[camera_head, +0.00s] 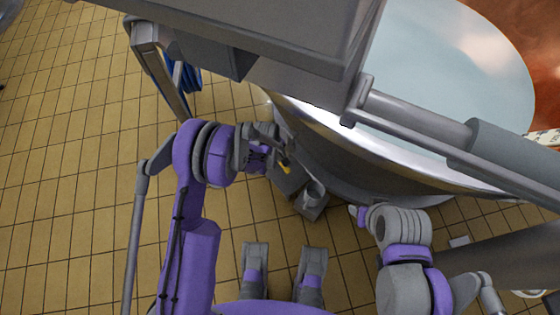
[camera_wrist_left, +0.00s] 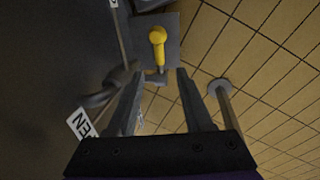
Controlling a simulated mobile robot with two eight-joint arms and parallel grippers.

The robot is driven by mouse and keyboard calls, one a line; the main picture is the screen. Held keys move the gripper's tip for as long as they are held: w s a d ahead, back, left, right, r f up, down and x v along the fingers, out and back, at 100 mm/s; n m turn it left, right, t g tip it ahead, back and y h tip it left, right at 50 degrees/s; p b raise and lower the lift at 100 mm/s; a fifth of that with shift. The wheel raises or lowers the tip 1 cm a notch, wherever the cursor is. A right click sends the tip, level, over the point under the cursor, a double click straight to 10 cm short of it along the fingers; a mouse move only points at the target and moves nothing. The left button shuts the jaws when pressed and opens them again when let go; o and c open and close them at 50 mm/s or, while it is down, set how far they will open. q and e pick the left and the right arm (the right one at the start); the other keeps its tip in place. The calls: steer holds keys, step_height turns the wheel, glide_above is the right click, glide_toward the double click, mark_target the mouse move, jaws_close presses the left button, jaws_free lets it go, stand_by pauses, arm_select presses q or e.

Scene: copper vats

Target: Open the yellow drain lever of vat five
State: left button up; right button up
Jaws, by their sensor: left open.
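The yellow drain lever (camera_head: 285,168) shows as a small spot low at the vat, beside my left gripper in the head view. In the left wrist view the lever (camera_wrist_left: 157,40) has a rounded knob and a short yellow shaft, standing in front of a grey plate (camera_wrist_left: 170,18). My left gripper (camera_wrist_left: 158,74) is open, with the lever just beyond its fingertips and about in line with the gap. It does not appear to touch the lever. In the head view the left gripper (camera_head: 268,156) is partly hidden by its own wrist. The right gripper (camera_head: 361,214) shows only in part.
The large steel vat (camera_head: 350,160) fills the upper right, with a thick grey bar across its rim. A grey post (camera_head: 158,70) stands at upper left. A white label (camera_wrist_left: 80,123) and a round grey pipe lie close to the left finger. Tiled floor (camera_head: 70,150) is clear at left.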

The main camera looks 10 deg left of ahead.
mark_target(280, 163)
arm_select(q)
steer(key=f, duration=0.3)
steer(key=w+f, duration=0.1)
steer(key=f, duration=0.1)
steer(key=shift+d+f+b, duration=0.35)
steer(key=shift+d+b, duration=0.05)
jaws_close()
stand_by(1.0)
